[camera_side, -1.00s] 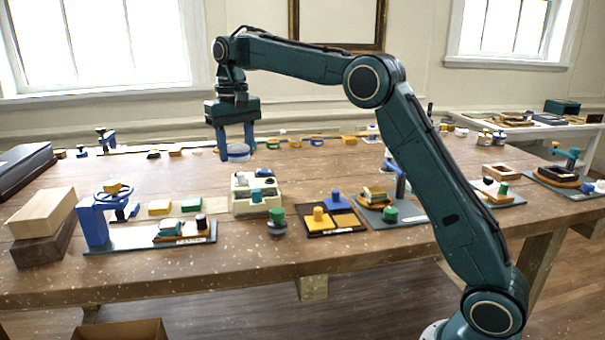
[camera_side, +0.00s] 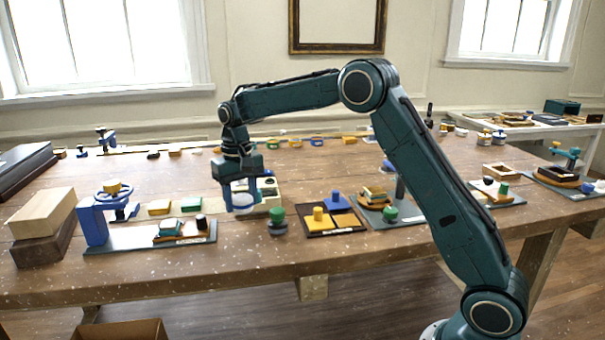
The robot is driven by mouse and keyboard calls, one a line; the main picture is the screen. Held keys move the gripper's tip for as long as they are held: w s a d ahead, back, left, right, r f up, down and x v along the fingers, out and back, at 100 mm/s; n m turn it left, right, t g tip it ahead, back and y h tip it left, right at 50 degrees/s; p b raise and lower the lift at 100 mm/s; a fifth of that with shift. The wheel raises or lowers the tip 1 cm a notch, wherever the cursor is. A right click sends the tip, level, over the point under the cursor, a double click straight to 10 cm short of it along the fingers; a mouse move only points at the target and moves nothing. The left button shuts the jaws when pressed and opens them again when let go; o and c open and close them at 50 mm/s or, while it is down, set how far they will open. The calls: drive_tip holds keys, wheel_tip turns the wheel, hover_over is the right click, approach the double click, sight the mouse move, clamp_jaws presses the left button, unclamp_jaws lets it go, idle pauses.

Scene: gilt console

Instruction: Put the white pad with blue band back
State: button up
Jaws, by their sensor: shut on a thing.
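The white pad with blue band (camera_side: 241,204) is between the blue fingers of my gripper (camera_side: 241,198), which is shut on it. Only part of the pad shows, with its pale face and blue edge. It appears in front of the left side of the cream box (camera_side: 266,208). I cannot tell whether the pad is touching the box or the table. My gripper hides much of the box; a dark slot and small pieces show on its right part.
A green-knobbed stamp (camera_side: 277,221) stands close to the right. A brown tray (camera_side: 345,229) with yellow and blue pieces lies beyond it. Table front is clear.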

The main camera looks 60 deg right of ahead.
sight(241, 197)
drive_tip(key=shift+f, duration=1.5)
drive_tip(key=shift+f, duration=0.1)
drive_tip(key=shift+f, duration=2.05)
drive_tip(key=shift+f, duration=0.15)
drive_tip(key=o, duration=0.9)
drive_tip(key=shift+o, duration=0.2)
wheel_tip(241, 197, up, 12)
drive_tip(key=shift+f, duration=0.25)
drive_tip(key=shift+r, duration=0.45)
